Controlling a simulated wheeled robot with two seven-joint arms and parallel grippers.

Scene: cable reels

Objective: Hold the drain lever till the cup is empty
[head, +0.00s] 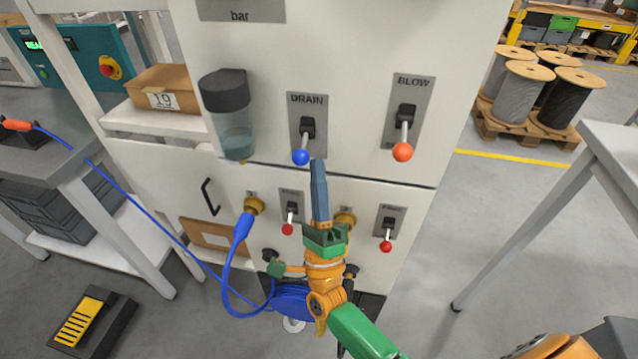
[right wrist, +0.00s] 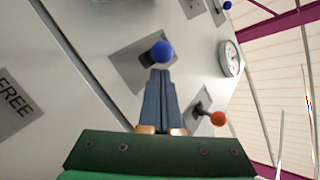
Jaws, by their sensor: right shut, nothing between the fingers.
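The drain lever (head: 300,157) has a blue ball and sits on a grey plate marked DRAIN; its handle slants down. The blue ball also shows in the right wrist view (right wrist: 162,52), just beyond my fingertips. The cup (head: 236,130) is clear with a dark cap, left of the lever, and holds bluish liquid in its lower part. My right gripper (head: 318,164) is shut and empty, its tips just below and right of the ball. I cannot tell if they touch. My left gripper is out of view.
The BLOW lever (head: 402,152) with an orange ball is to the right. Below are two red-tipped small levers (head: 287,229) (head: 386,246) and a blue cable plug (head: 243,226). A grey table (head: 612,150) stands at right; open floor lies between it and the cabinet.

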